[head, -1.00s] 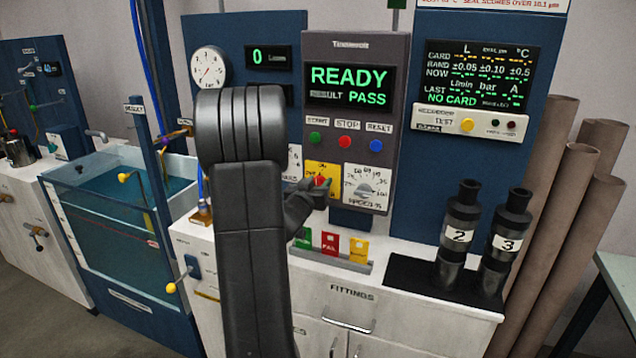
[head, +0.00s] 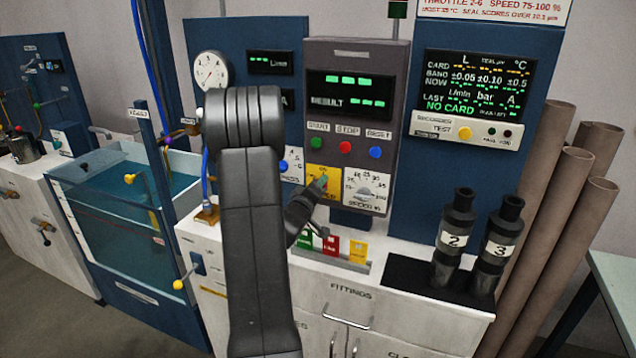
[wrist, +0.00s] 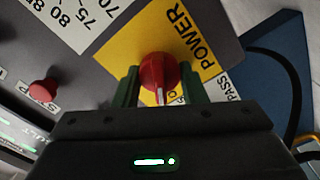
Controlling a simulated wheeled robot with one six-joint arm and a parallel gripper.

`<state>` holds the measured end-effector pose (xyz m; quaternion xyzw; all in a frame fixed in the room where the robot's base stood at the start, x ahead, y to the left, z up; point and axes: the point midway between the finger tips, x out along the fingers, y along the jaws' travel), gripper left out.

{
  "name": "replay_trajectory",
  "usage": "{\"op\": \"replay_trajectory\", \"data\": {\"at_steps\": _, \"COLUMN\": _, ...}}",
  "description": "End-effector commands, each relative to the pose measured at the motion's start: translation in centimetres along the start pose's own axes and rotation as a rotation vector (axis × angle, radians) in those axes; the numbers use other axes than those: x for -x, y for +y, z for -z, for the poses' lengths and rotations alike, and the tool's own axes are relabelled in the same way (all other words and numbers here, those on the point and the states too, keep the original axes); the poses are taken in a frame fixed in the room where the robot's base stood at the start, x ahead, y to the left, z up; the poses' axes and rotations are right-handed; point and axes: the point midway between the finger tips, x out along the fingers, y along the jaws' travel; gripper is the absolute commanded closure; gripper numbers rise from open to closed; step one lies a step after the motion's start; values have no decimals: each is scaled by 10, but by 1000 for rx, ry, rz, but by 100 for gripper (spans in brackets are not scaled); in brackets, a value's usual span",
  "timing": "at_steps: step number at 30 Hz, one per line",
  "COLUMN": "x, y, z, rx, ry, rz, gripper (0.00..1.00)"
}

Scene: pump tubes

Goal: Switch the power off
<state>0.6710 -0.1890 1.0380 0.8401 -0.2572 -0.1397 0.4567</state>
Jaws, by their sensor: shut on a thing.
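The power switch is a red rotary knob (wrist: 152,72) on a yellow plate (wrist: 128,42) marked POWER. In the wrist view my gripper (wrist: 160,88) has its green fingers on either side of the knob and is shut on it. The knob's white line points down in that picture, beside a label partly hidden by a finger. In the head view my gripper (head: 322,185) covers the knob, and the yellow plate (head: 314,174) shows behind it. The console's main display (head: 350,91) shows green dashes, with dashes after RESULT.
The white speed dial (head: 367,187) is just right of the yellow plate. Green, red and blue buttons (head: 345,147) sit above. Coloured cards (head: 331,246) stand in a rack below. Two black cylinders (head: 457,228) numbered 2 and 3 stand on a dark mat at right.

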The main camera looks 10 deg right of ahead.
Motion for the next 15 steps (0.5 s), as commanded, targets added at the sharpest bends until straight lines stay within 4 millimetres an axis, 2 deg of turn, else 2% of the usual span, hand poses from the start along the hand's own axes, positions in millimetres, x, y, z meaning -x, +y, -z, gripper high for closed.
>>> {"op": "replay_trajectory", "data": {"at_steps": 15, "x": 0, "y": -2, "z": 0, "rx": 432, "ry": -1, "rz": 2, "gripper": 85}}
